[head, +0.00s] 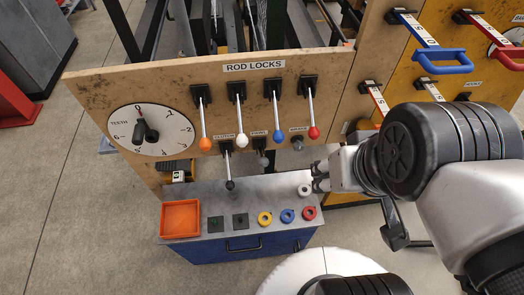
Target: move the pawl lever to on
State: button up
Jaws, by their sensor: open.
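Three lower levers stick out of the wooden panel (100,90), each under a small label too small to read surely, so I cannot tell which is the pawl lever. The left lower lever (229,168) has a black knob and hangs down. My gripper (318,178) is open, at the right end of the bench, below and right of these levers. It is close beside a white ring-shaped part (305,190); I cannot tell whether they touch.
Above hang four ROD LOCKS levers with orange (205,144), white (241,141), blue (278,136) and red (314,132) knobs. A TEETH dial (150,131) is at left. The bench (180,195) holds an orange tray (163,219) and coloured rings (287,215).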

aim_at(264, 162)
jog(key=k+j, duration=0.1)
jog(key=j, duration=0.3)
jog(key=k+j, duration=0.15)
jog(key=j, duration=0.3)
jog(key=k+j+u, duration=0.1)
jog(key=j, duration=0.3)
